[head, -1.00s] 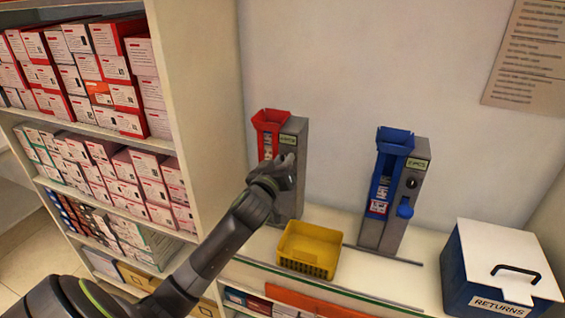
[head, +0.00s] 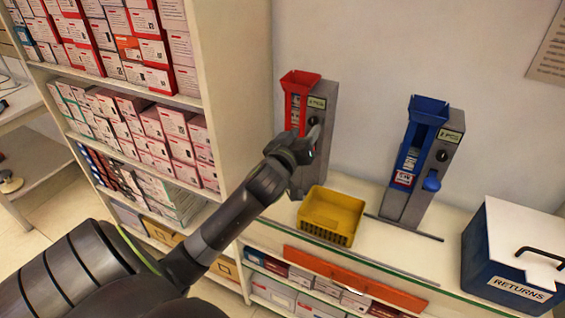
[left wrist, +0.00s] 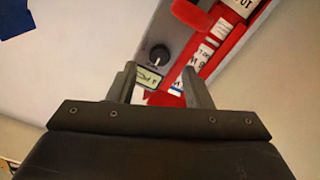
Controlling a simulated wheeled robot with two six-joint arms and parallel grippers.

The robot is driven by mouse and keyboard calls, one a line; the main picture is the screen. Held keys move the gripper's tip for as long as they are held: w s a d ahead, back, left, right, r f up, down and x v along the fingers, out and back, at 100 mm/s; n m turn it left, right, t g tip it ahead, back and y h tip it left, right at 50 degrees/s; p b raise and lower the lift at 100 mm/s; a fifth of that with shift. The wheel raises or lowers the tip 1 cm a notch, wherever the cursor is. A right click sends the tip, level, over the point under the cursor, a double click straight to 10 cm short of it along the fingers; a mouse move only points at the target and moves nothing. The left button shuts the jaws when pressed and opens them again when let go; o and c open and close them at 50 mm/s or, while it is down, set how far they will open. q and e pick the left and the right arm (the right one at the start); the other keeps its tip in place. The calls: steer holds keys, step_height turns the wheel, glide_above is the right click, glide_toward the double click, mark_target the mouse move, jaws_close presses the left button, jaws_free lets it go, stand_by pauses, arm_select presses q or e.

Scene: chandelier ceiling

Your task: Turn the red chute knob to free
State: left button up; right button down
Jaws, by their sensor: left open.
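The red chute (head: 298,88) is mounted on a grey upright stand on the counter by the wall. Its dark round knob (head: 313,121) is on the stand's front, below a small green label; in the left wrist view the knob (left wrist: 158,53) shows a pale pointer line. My left gripper (head: 316,137) is in front of the stand, just below the knob in the picture. In the left wrist view my left gripper (left wrist: 162,78) is open and empty, with the knob ahead, just beyond the gap between the fingertips. Contact is not visible. My right gripper is out of view.
A yellow bin (head: 332,215) stands in front of the red chute. A blue chute (head: 428,112) with its own knob stands to the right. A blue RETURNS box (head: 512,262) sits at far right. A shelf of boxes (head: 140,130) rises close on the left.

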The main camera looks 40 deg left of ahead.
arm_select(q)
steer(key=b+v, duration=0.2)
steer(key=v, duration=1.1)
steer(key=shift+d, duration=0.15)
steer(key=shift+s, duration=0.1)
